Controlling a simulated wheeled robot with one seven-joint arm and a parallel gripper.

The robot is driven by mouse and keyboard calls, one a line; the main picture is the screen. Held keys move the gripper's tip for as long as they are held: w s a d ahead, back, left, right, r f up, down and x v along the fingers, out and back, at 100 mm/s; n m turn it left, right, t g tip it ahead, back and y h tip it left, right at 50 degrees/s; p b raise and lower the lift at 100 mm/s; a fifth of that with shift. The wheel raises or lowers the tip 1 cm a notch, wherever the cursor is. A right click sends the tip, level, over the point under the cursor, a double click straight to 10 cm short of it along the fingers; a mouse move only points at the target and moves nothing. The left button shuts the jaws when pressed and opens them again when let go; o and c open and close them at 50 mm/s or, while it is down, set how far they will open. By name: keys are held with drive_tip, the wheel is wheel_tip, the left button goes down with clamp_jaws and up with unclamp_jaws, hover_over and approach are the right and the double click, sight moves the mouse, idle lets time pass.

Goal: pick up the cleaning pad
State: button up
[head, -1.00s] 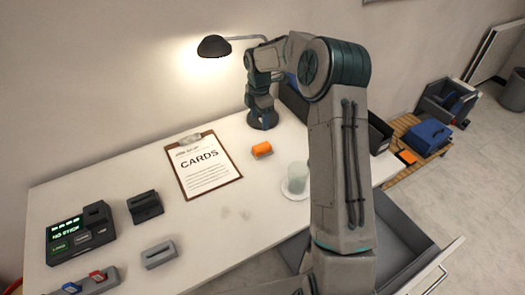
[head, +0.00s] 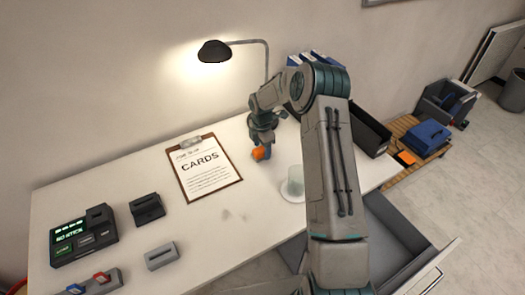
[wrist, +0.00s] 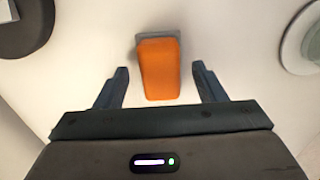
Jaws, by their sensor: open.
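The cleaning pad (wrist: 159,72) is an orange block with a grey edge at its far end, lying on the white table. In the wrist view it lies between and slightly beyond the two open fingers of my gripper (wrist: 162,82), with a gap on each side. In the head view my gripper (head: 262,147) is just over the pad (head: 260,154), and hides part of it. The gripper holds nothing. I cannot tell its exact height above the table.
A glass on a white saucer (head: 291,196) stands right of the pad. A clipboard (head: 204,175) lies to the left. A black lamp (head: 214,52) stands behind. An open drawer (head: 400,235) is at the right.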

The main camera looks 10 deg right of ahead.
drive_tip(key=shift+f, duration=0.65)
drive_tip(key=c, duration=1)
drive_tip(key=shift+r, duration=0.1)
drive_tip(key=shift+r, duration=0.4)
drive_tip(key=r, duration=0.2)
drive_tip(key=d+r+b, duration=0.1)
drive_tip(key=shift+s+r, duration=0.2)
drive_tip(key=shift+r, duration=0.15)
drive_tip(key=shift+s+d+r+b, duration=0.25)
drive_tip(key=shift+s+d+r, duration=0.75)
drive_tip(key=shift+d, duration=0.5)
drive_tip(key=shift+s+d+r+b, duration=0.3)
drive_tip(key=shift+s+d+r, duration=0.55)
drive_tip(key=shift+d+r, duration=0.5)
drive_tip(key=shift+s+d+r+b, duration=0.25)
drive_tip(key=shift+s+d+r, duration=0.65)
drive_tip(key=shift+d, duration=0.75)
